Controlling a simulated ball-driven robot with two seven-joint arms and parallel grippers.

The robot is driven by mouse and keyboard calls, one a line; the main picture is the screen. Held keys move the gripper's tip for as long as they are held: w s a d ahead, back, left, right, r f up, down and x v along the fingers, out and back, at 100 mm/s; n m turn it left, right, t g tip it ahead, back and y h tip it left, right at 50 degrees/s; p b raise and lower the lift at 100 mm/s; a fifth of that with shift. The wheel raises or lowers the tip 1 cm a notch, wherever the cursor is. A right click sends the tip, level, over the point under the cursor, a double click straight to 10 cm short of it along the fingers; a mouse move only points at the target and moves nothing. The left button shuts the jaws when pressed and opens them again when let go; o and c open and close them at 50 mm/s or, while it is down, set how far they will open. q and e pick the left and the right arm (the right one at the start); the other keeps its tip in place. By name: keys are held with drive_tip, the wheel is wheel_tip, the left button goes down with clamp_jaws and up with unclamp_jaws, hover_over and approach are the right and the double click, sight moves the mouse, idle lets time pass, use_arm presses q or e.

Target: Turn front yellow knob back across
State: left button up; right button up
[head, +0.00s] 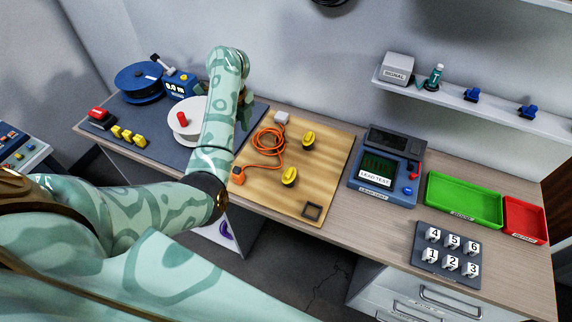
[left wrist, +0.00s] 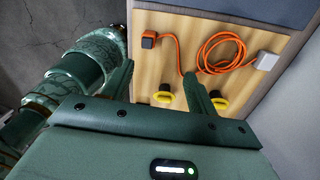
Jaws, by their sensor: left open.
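The front yellow knob (head: 289,177) stands on a wooden board (head: 322,165), nearer to me than the rear yellow knob (head: 308,140). My left gripper (head: 245,112) is raised near the board's left back side, partly hidden by its own arm. In the left wrist view my left gripper (left wrist: 160,72) has its fingers apart with nothing held between them. There the front knob (left wrist: 163,97) shows in the gap between the fingers, and the rear knob (left wrist: 219,102) shows right of the right finger. My right gripper is not in view.
An orange cable (head: 268,141) lies coiled on the board's left part, close to the knobs. A white reel (head: 186,122) stands left of my forearm. A lead-test device (head: 378,172), a green tray (head: 464,202) and a numbered block (head: 447,254) lie to the right.

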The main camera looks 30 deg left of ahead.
sight(288, 171)
use_arm(q)
drive_tip(key=w+d+r+n+h, duration=0.1)
drive_tip(key=w+d+r+h, duration=0.2)
drive_tip(key=d+h, duration=0.3)
drive_tip(key=shift+t+y, duration=0.4)
drive_tip(key=shift+y, duration=0.2)
drive_tip(key=b+x, duration=0.2)
drive_tip(key=x, duration=0.3)
drive_tip(key=b+x, duration=0.3)
drive_tip(key=x, duration=0.2)
drive_tip(key=d+b+x, duration=0.1)
drive_tip(key=b+x, duration=0.1)
drive_tip(key=x, duration=0.4)
drive_tip(key=shift+s+r, duration=0.15)
drive_tip(key=shift+a, duration=0.1)
drive_tip(key=c, duration=1)
